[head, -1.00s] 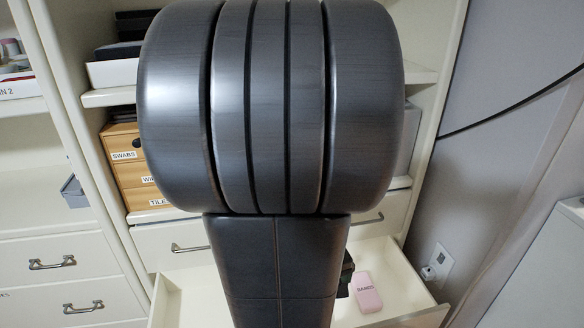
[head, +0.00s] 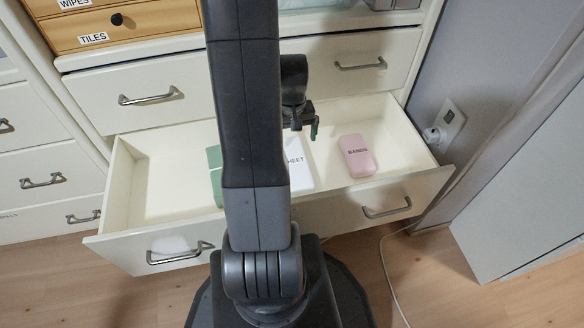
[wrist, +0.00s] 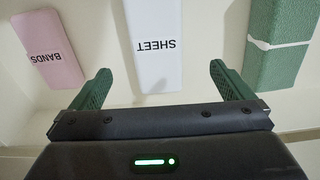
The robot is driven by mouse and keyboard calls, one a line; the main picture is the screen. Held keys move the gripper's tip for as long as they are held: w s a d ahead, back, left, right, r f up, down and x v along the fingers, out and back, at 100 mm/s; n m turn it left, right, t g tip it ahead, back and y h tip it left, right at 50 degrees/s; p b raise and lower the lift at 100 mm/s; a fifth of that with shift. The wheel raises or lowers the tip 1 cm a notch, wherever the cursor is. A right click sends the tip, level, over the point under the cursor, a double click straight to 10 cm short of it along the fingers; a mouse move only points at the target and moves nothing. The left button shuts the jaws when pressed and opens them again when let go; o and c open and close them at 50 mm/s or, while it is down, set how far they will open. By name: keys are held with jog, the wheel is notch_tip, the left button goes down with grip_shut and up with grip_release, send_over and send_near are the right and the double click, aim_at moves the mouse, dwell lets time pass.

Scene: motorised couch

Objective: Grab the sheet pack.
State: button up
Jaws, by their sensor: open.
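The sheet pack (head: 298,169) is a white box marked SHEET lying in the open drawer, partly hidden behind my arm in the head view. In the wrist view the sheet pack (wrist: 154,45) lies ahead of my gripper (wrist: 158,88), lined up between its two green fingers. The fingers are open and apart from the pack, with nothing between their tips. In the head view only part of my gripper (head: 306,122) shows, above the drawer, beside my arm.
The pink BANDS pack (head: 357,156) lies right of the sheet pack in the drawer. A green pack with a white band (wrist: 279,45) lies on the other side. The open drawer's front (head: 330,214) and walls surround them. The drawer's left part is bare.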

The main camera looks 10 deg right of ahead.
aim_at(294, 161)
notch_tip(294, 161, down, 8)
jog(key=shift+r+b, duration=0.2)
jog(key=shift+b, duration=1.05)
jog(key=f+b, duration=0.2)
jog(key=f, duration=0.3)
jog(key=shift+w+d+f+b, duration=0.1)
jog(key=shift+d+f+b, duration=0.05)
jog(key=shift+d+b, duration=0.25)
jog(key=shift+r, duration=0.2)
jog(key=c, duration=1.1)
